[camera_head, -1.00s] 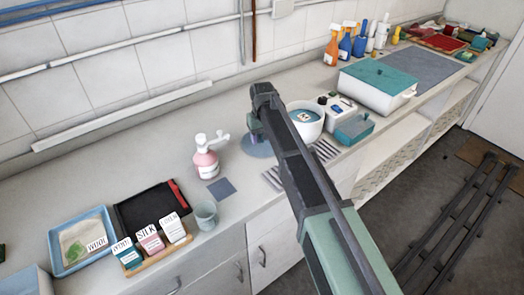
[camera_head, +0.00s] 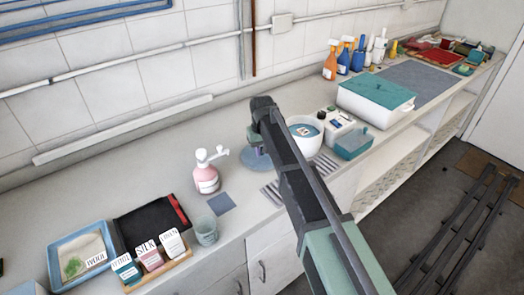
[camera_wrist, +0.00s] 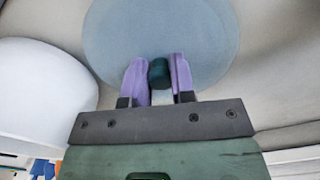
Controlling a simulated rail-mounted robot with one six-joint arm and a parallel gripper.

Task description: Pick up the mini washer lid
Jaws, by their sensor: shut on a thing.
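The mini washer lid is a round, pale blue disc (camera_wrist: 160,30) with a dark green knob (camera_wrist: 159,72) in the wrist view. In the head view the lid (camera_head: 257,162) is partly hidden behind my arm. My gripper (camera_wrist: 158,75) has its two purple fingers shut on the knob, one on each side. I cannot tell whether the lid touches the counter. The mini washer seems to be the white round tub (camera_head: 308,140) just right of my arm, with blue inside; a white rounded body (camera_wrist: 45,90) shows at the left of the wrist view.
A pink pump bottle (camera_head: 206,180) stands left of the lid, with a grey-blue square (camera_head: 221,204) and a clear cup (camera_head: 206,231) in front. A teal box (camera_head: 353,143) and white bin (camera_head: 376,98) stand to the right. Free counter (camera_head: 150,160) lies behind the bottle.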

